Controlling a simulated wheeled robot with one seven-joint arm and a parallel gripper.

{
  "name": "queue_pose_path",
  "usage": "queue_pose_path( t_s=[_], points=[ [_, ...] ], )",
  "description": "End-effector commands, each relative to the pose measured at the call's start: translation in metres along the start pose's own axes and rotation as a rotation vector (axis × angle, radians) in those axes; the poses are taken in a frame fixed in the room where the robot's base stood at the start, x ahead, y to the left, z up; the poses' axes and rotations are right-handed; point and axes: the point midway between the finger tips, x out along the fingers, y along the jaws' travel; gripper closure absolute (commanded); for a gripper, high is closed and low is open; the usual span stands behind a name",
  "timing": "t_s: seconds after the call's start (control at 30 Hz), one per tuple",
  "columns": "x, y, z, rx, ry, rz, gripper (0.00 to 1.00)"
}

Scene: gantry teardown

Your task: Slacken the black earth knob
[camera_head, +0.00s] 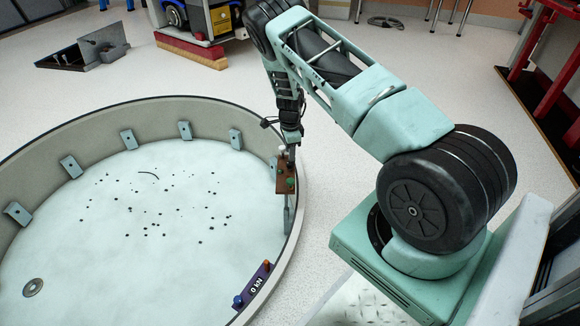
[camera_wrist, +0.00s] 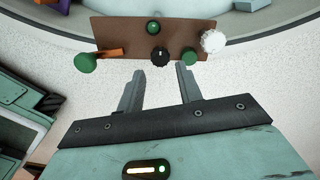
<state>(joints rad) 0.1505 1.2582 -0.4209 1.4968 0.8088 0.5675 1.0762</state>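The black knob (camera_wrist: 159,57) sits at the lower middle of a brown panel (camera_wrist: 122,27) and has a pale mark near its top. My gripper (camera_wrist: 160,70) is open and empty, its fingertips on either side of the knob's line and just short of it in the picture. I cannot tell the depth left between them. In the head view the brown panel (camera_head: 284,187) is on the near right wall of the round tub, with my gripper (camera_head: 291,157) at its top. The black knob cannot be made out there.
The panel also carries a white knob (camera_wrist: 213,41), a green knob (camera_wrist: 188,56) close right of the black one, another green knob (camera_wrist: 85,62), an orange lever (camera_wrist: 108,53) and a green dome (camera_wrist: 153,27).

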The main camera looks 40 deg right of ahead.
Motion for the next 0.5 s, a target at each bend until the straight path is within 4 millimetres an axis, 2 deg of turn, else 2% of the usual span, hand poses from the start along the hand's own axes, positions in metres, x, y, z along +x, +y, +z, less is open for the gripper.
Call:
queue_pose_path(
  t_s=[0.03,0.2,0.5],
  points=[
    [0.016,0.000,0.000,0.000,0.001,0.001,0.65],
    [0.040,0.000,0.000,-0.001,0.000,0.000,0.65],
    [0.053,0.000,0.000,-0.001,0.000,-0.001,0.65]
  ],
)
